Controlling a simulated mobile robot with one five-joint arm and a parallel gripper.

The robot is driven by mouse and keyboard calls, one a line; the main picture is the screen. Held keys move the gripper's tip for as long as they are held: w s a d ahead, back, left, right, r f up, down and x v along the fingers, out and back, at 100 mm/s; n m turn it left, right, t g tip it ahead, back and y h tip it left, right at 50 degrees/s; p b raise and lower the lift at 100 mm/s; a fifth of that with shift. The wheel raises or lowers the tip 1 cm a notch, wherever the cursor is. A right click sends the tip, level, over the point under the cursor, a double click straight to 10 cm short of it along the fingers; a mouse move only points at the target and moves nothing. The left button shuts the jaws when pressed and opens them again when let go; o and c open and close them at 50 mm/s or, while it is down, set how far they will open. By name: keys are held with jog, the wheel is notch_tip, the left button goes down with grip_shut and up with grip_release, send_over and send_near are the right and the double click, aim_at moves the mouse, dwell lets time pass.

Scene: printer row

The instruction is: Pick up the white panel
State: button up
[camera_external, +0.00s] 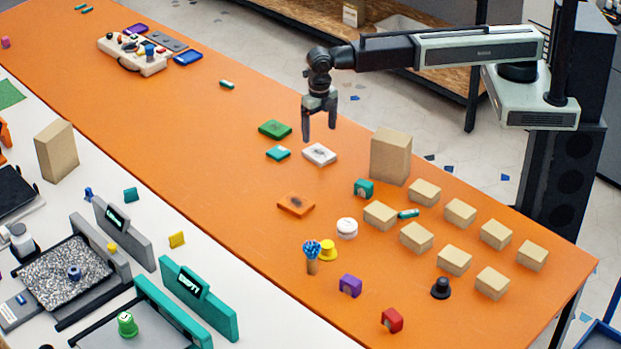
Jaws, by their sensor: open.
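The white panel (319,154) is a small flat white piece with a grey mark on top. It lies flat on the orange table (215,130), near the middle of the view. My gripper (318,137) hangs from the arm with its two fingers pointing down and apart. It appears above the white panel, with nothing between the fingers. The exact height of the fingertips over the panel is hard to tell from this one view.
A green panel (274,129) and a teal piece (278,153) lie just left of the white panel. A tall cardboard box (390,157) stands to its right. An orange panel (296,204) lies nearer the front. Several small boxes (454,261) fill the right side. The table's left-middle is mostly clear.

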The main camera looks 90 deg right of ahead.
aim_at(319, 153)
jog(key=f+b, duration=0.7)
jog(key=f, duration=0.1)
jog(key=shift+a+f+b, duration=0.1)
jog(key=shift+a+b, duration=0.15)
jog(key=shift+b, duration=0.1)
jog(key=shift+r, duration=0.2)
jog(key=c, duration=1.5)
jog(key=shift+r+p, duration=0.15)
jog(key=shift+p, duration=0.15)
jog(key=shift+r+p, duration=0.65)
jog(key=shift+p, duration=0.05)
notch_tip(319, 153, up, 2)
jog(key=shift+r+p, duration=0.15)
jog(key=shift+p, duration=0.95)
jog(key=s+d, duration=0.1)
jog(key=s, duration=0.4)
jog(key=s+d, duration=0.1)
jog(key=s, duration=0.4)
jog(key=s+d+r+p, duration=0.1)
jog(key=s, duration=0.4)
jog(key=shift+s+d, duration=0.3)
